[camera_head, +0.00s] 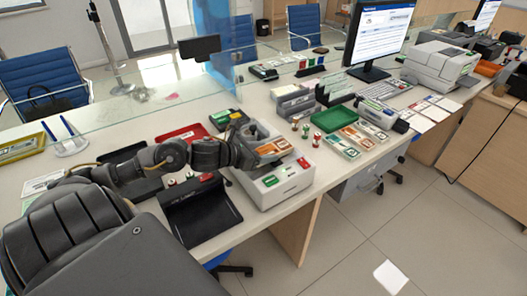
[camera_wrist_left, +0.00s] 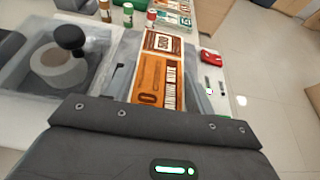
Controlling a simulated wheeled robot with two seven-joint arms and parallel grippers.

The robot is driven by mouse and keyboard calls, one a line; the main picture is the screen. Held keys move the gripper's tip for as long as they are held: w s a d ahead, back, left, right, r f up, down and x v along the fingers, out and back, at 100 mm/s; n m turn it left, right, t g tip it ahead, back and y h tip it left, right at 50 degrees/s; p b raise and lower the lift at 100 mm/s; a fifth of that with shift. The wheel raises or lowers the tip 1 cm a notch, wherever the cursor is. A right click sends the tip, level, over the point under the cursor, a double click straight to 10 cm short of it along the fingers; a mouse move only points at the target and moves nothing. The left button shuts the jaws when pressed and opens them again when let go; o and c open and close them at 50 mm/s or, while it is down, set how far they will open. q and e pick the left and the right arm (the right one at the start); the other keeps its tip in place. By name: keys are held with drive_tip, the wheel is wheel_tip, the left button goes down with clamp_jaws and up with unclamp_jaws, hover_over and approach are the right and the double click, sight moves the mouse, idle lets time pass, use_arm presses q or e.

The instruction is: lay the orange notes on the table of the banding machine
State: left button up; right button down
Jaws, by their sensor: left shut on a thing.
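The orange notes (camera_head: 273,148) lie flat over the top of the white banding machine (camera_head: 275,185), which has green and red marks on its front. In the left wrist view the orange notes (camera_wrist_left: 157,80) stretch straight out ahead of my gripper, along the machine's grey top. My left gripper (camera_head: 252,152) is at the machine's top, shut on the near part of the notes; its fingertips are largely hidden. Whether the notes touch the machine's table cannot be told. The machine's tape roll (camera_wrist_left: 58,62) sits in a grey housing left of the notes. My right gripper is not in view.
A black pad (camera_head: 203,212) lies left of the machine, and a red tray (camera_head: 182,134) behind it. Small stamps (camera_head: 302,130), a green tray (camera_head: 332,119) and more note stacks (camera_head: 360,137) stand to the right. A glass screen runs along the back. The counter's front edge is close.

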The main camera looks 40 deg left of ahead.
use_arm(q)
drive_tip(key=shift+f, duration=0.15)
drive_tip(key=o, duration=1)
drive_tip(key=shift+r, duration=0.3)
drive_tip(key=shift+s+a+f, duration=0.1)
drive_tip(key=shift+s, duration=0.2)
drive_tip(key=v, duration=1.1)
drive_tip(key=shift+s+p, duration=0.2)
drive_tip(key=shift+p, duration=0.15)
